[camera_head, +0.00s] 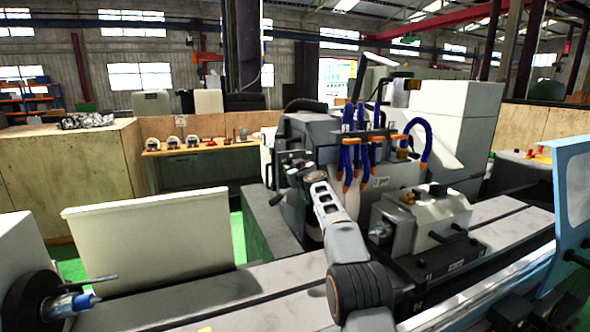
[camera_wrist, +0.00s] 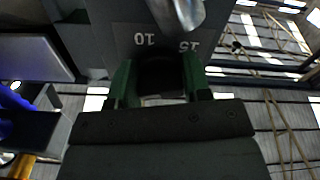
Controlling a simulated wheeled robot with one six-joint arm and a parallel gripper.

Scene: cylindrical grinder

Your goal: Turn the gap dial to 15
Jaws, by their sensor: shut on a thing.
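In the wrist view my gripper (camera_wrist: 157,68) has its two green fingers closed on the sides of a dark round knob (camera_wrist: 160,76), which I take to be the gap dial. A shiny silver part (camera_wrist: 178,12) shows at the top edge, above and between the two marks. I cannot tell which mark the dial reads. In the head view my arm reaches to the grinder's grey head (camera_head: 300,140); the fingers and dial cannot be made out there.
Blue coolant hoses (camera_head: 375,140) with orange tips hang just right of my arm. A grey-white block (camera_head: 425,220) with black handles stands on the grinder's table (camera_head: 205,305). A cream guard panel (camera_head: 150,238) stands at the left. A blue-framed door (camera_head: 570,200) is at the right.

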